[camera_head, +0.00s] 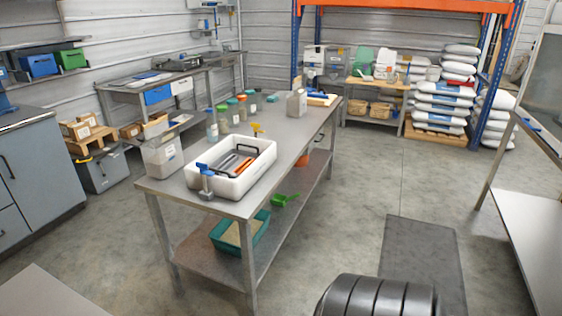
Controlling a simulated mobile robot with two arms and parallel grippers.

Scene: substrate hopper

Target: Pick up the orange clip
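A white tray (262,160) stands on the near part of the long metal table. It holds a black handle, grey items and a long orange-red item (243,168). A small yellow-orange piece (258,129) stands at the tray's far rim and looks like a clip or clamp. I cannot tell for sure which of these is the orange clip. A blue and grey clamp (206,182) is at the tray's near left corner. Neither of my grippers is in view.
Open floor with a dark mat (422,262) lies right of the table.

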